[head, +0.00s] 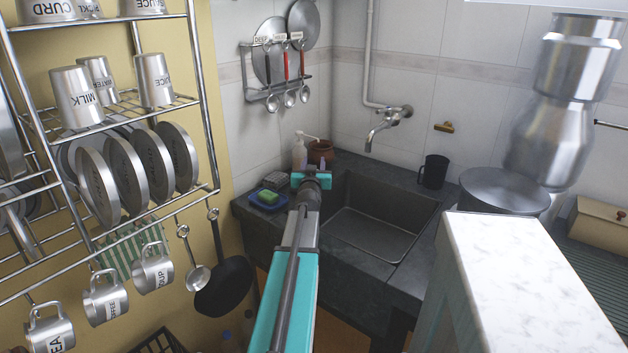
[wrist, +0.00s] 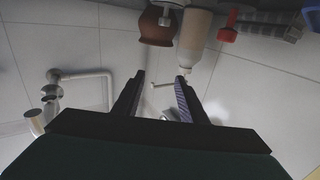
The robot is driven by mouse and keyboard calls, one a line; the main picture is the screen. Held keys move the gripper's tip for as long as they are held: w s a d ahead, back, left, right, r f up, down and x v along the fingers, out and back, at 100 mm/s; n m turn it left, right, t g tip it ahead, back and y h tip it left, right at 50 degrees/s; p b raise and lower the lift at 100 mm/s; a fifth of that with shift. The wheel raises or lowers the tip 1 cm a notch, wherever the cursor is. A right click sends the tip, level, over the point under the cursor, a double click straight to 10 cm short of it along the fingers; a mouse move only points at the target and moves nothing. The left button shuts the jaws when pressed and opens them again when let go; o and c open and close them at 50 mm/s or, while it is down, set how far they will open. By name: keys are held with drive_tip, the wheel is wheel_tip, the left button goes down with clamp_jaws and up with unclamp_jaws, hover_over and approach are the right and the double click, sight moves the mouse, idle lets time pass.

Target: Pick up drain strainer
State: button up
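I cannot make out a drain strainer for certain. A small grey gridded piece (head: 278,180) lies on the dark counter left of the sink. A grey piece with a grid-like face (wrist: 262,28) shows at the top of the wrist view; I cannot tell if it is the same one. The steel sink (head: 375,222) shows a bare basin, with its near left part hidden by my arm. My gripper (head: 318,168) is above the counter at the sink's back left corner. In the wrist view my gripper (wrist: 160,84) has its dark fingers apart, with nothing held between them.
A pump bottle (head: 299,153) and a brown pot (head: 321,150) stand close behind my gripper. A blue tray with a green sponge (head: 267,197) is to its left. The tap (head: 385,130) juts over the sink. A black mug (head: 433,172) stands right of it.

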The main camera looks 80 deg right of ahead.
drive_tip(key=shift+s+f, duration=0.1)
drive_tip(key=shift+s, duration=0.05)
drive_tip(key=shift+d+f+b, duration=0.3)
drive_tip(key=shift+f+b, duration=1)
drive_tip(key=shift+d+f+b, duration=0.3)
drive_tip(key=shift+f+b, duration=0.95)
drive_tip(key=shift+f, duration=0.1)
drive_tip(key=shift+d+f+b, duration=0.3)
drive_tip(key=shift+f+b, duration=1)
drive_tip(key=shift+w+d, duration=0.15)
drive_tip(key=shift+d, duration=1.3)
drive_tip(key=shift+w+d, duration=0.15)
drive_tip(key=shift+d, duration=1.3)
drive_tip(key=shift+c, duration=0.4)
clamp_jaws()
